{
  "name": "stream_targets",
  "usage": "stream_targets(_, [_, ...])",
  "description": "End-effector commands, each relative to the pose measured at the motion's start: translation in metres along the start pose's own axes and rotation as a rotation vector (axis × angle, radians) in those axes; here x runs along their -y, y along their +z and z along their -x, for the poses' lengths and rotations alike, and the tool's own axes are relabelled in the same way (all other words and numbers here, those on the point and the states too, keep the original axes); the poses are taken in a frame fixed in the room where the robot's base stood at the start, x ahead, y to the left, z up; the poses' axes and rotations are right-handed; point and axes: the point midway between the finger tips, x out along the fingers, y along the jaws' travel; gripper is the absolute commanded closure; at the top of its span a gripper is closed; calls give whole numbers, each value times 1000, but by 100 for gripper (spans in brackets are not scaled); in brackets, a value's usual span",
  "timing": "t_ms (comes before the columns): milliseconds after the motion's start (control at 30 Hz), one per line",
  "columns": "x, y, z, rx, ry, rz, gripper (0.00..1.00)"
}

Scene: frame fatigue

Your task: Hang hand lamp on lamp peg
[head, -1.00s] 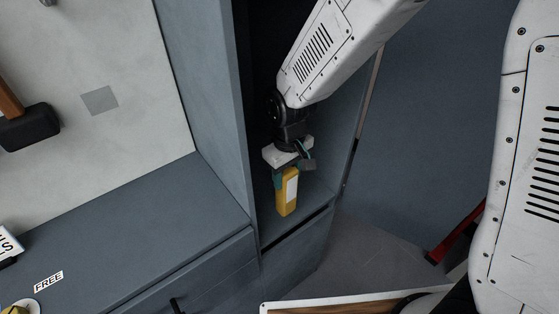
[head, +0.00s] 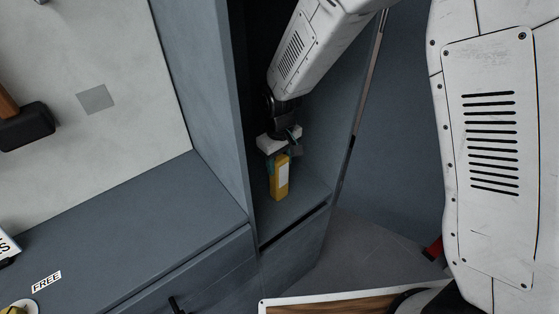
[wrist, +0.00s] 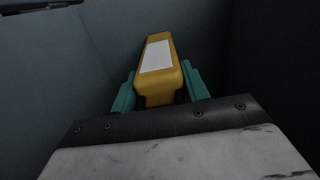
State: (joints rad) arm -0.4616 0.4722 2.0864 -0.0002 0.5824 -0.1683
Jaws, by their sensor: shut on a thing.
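The hand lamp (head: 280,178) is yellow with a pale panel on one face. It hangs down from my gripper (head: 279,157), inside the tall open cabinet, apart from the cabinet floor as far as I can tell. In the wrist view the lamp (wrist: 158,62) sits between the two teal fingers of my gripper (wrist: 158,92), which are shut on it. The lamp peg cannot be made out in either view; the cabinet's upper inside is dark and partly behind my arm.
The tall cabinet (head: 203,80) has a side wall close to the left of my gripper. A grey counter (head: 130,235) with drawers stands at left. A black-headed mallet (head: 27,127) is against the pale wall. A wood-topped surface (head: 330,307) is at the bottom.

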Motion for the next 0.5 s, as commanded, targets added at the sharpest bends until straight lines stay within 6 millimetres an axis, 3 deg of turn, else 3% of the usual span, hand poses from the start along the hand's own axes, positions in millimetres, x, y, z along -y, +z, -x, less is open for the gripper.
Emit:
stream_targets(133, [0,0,-4,1,0,0,67])
stream_targets(167, [0,0,-4,0,0,0,49])
stream_targets(200, [0,0,-4,0,0,0,38])
stream_targets(233, [0,0,-4,0,0,0,33])
stream_targets(500, [0,0,-3,0,0,0,33])
